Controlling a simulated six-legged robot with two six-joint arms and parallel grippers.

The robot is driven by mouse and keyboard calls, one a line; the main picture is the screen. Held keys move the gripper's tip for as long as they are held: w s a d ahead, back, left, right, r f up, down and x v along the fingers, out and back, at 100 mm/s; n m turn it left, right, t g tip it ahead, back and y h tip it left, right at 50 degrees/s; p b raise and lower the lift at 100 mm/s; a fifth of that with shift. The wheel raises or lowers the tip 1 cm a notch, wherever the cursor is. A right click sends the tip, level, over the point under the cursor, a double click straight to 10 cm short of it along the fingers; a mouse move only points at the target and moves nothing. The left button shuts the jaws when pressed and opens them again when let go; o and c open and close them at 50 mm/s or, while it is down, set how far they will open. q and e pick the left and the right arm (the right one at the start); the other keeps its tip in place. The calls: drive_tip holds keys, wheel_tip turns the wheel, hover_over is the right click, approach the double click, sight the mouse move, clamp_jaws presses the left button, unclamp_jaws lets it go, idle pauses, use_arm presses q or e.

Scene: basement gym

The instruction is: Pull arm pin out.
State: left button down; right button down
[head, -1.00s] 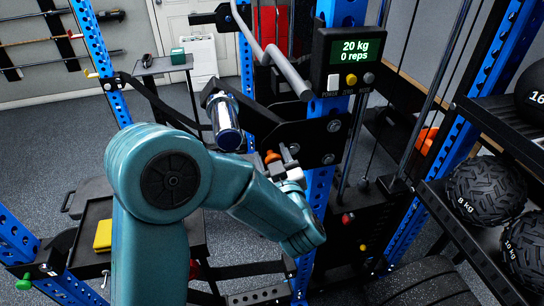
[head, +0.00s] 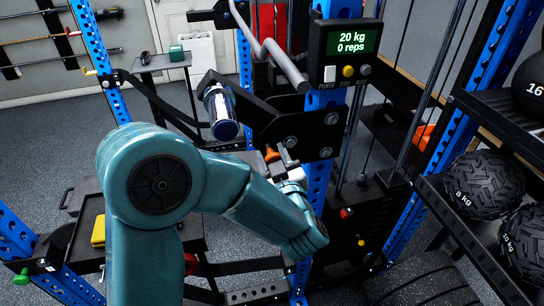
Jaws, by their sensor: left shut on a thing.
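The arm pin shows as a small orange piece (head: 271,154) at the lower edge of the black bracket (head: 300,122) on the blue rack upright. My left gripper (head: 285,157) is at this piece, just below the bracket, and is shut on it. The jaws and my own wrist hide most of the pin, so I cannot tell how deep it sits. My right gripper is not in view.
A display box (head: 345,58) reading 20 kg, 0 reps is above the bracket. A shelf of black balls (head: 484,185) stands at right. A low black tray with a yellow item (head: 98,231) is at left.

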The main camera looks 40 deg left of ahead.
use_arm(q)
drive_tip(key=c, duration=0.7)
unclamp_jaws()
drive_tip(key=shift+d+r, duration=0.1)
drive_tip(key=shift+o, duration=0.6)
drive_tip(key=shift+s+d+r, duration=0.1)
drive_tip(key=shift+s+r, duration=0.05)
drive_tip(key=shift+s, duration=0.15)
drive_tip(key=shift+w+f, duration=0.2)
drive_tip(key=shift+w, duration=0.05)
drive_tip(key=shift+s+d, duration=0.15)
drive_tip(key=b+v, duration=0.3)
drive_tip(key=v, duration=1.3)
drive_tip(key=shift+b, duration=0.3)
drive_tip(key=shift+s+r, duration=0.15)
drive_tip(key=shift+s, duration=0.05)
drive_tip(key=shift+w, duration=0.1)
